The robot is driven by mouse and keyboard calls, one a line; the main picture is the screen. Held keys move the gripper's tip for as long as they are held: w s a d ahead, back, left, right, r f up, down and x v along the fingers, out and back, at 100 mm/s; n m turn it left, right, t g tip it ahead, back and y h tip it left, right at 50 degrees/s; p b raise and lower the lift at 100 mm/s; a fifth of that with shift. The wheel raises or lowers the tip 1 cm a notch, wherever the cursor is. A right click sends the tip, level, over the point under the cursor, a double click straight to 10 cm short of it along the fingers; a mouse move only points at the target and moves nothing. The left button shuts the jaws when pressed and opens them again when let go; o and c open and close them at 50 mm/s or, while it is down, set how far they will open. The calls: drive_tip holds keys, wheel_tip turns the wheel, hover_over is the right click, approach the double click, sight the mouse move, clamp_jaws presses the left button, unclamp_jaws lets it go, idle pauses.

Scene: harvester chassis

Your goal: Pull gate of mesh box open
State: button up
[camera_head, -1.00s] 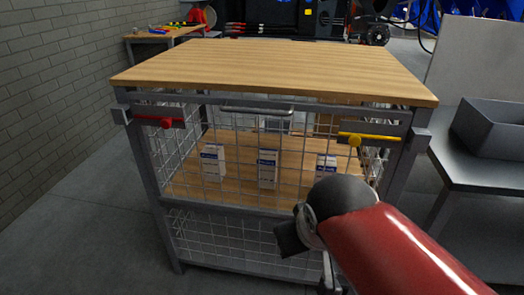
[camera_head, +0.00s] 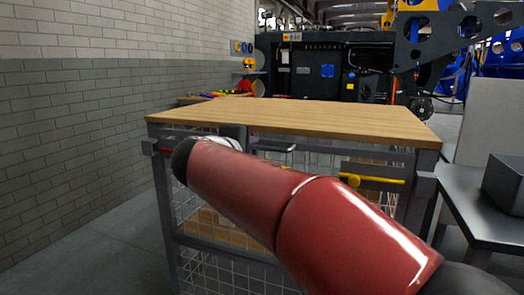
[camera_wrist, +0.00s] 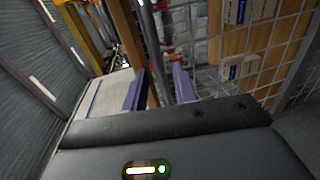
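The mesh box (camera_head: 215,282) is a grey metal frame with wire mesh under a wooden top. Its gate handle (camera_head: 285,149) shows partly beside my red arm, below the top's front edge. A yellow latch (camera_head: 372,179) sits on the right of the front. A red latch (camera_head: 166,150) shows partly at the left. My arm hides much of the gate in the head view. My gripper (camera_wrist: 160,75) is open and empty, its two purple fingers apart. In the wrist view the mesh (camera_wrist: 275,62) lies to the right of the fingers, at a tilted angle.
Small white-and-blue cartons (camera_wrist: 240,66) are behind the mesh. The wooden top (camera_head: 290,115) is bare. A grey table with a dark bin (camera_head: 503,182) stands at the right. A brick wall (camera_head: 75,150) is at the left, with floor between.

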sight(257, 148)
drive_tip(key=shift+x, duration=2.4)
drive_tip(key=shift+c, duration=0.3)
clamp_jaws()
